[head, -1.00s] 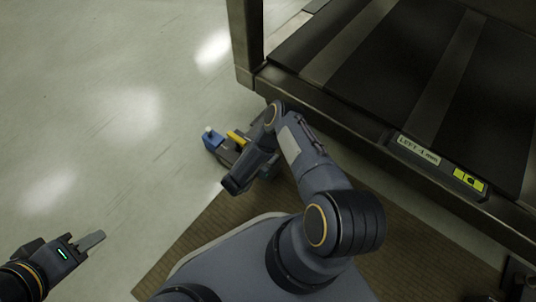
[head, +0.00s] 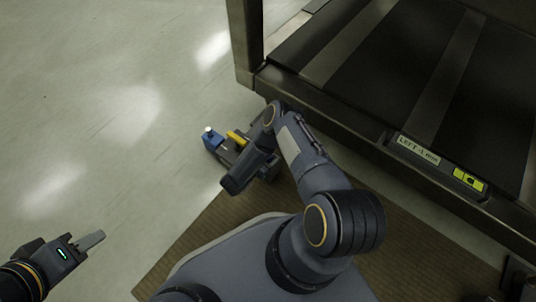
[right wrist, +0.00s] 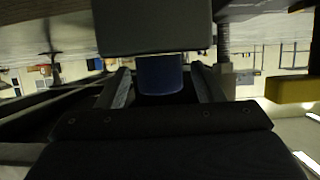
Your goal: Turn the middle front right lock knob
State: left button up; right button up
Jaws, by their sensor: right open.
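In the right wrist view, a dark blue round-sided part (right wrist: 160,74), which looks like a lock knob, sits under a grey block (right wrist: 150,27). My right gripper (right wrist: 165,88) is open, with one finger on each side of this blue part. I cannot tell whether the fingers touch it. My left gripper (head: 88,243) is at the lower left over bare floor, far from the fixture. Its fingers overlap, so I cannot tell whether it is open.
A blue part (head: 212,142) and a yellow part (head: 236,137) show beside my right arm in the head view. A yellow block (right wrist: 289,88) is right of the fingers in the wrist view. A dark metal frame (head: 350,135) with a "LEFT" label stands at the right. The left floor is clear.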

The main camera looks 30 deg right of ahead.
jog(key=p+v, duration=0.2)
jog(key=v, duration=0.5)
jog(key=shift+a+r+p, duration=0.2)
jog(key=shift+a+p, duration=0.05)
jog(key=shift+p, duration=0.05)
jog(key=shift+s, duration=0.1)
